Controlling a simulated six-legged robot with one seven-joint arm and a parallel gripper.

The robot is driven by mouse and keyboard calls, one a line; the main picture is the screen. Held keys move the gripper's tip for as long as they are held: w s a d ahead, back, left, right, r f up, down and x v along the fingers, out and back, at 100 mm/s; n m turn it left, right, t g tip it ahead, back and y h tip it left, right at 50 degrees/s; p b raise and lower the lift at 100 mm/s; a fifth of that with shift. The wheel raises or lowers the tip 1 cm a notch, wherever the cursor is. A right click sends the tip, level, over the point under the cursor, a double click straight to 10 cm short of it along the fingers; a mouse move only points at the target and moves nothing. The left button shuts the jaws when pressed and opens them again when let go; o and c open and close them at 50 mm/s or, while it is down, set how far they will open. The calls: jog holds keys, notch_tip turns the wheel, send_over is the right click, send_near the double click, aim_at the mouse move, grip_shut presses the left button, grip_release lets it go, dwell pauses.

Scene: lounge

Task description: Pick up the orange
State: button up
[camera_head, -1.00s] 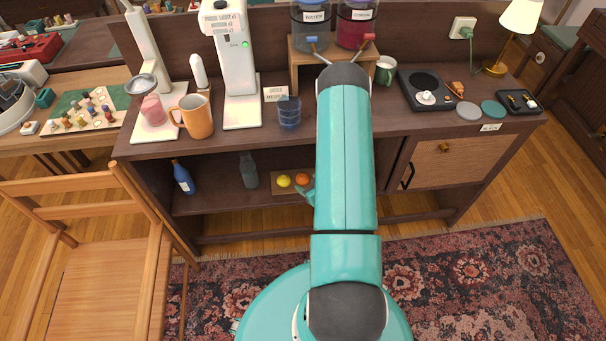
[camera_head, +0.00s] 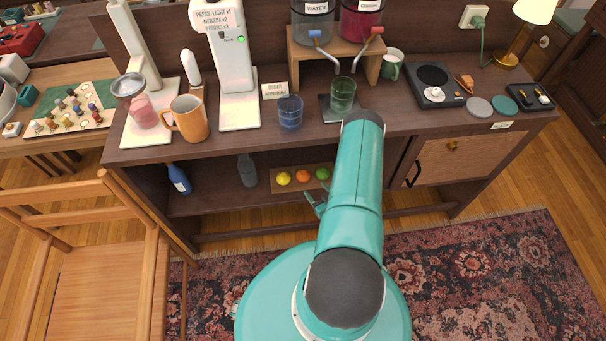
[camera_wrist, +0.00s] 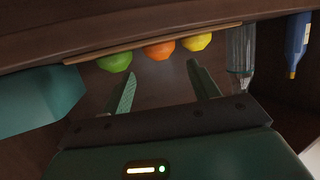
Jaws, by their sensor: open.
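The orange (camera_head: 302,176) lies on the lower shelf of the wooden cabinet, between a yellow lemon (camera_head: 283,178) and a green lime (camera_head: 322,173). They sit in a row on a wooden board (camera_head: 300,187). My gripper (camera_head: 316,203) is in front of the shelf, a little below and right of the orange in the head view. In the wrist view the orange (camera_wrist: 159,50) is ahead of my open gripper (camera_wrist: 161,70), roughly in line with the gap between the fingers. The fingers are apart and nothing is between them.
A grey bottle (camera_head: 247,170) and a blue bottle (camera_head: 179,179) stand on the same shelf, left of the fruit. The countertop (camera_head: 250,140) overhangs the shelf. A wooden chair (camera_head: 100,270) stands at the left. The rug (camera_head: 470,270) in front is clear at the right.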

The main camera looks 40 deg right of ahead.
aim_at(307, 178)
jog(key=x, duration=0.9)
jog(key=shift+s, duration=0.1)
jog(key=c, duration=0.6)
jog(key=shift+d+r, duration=0.1)
jog(key=shift+r, duration=0.05)
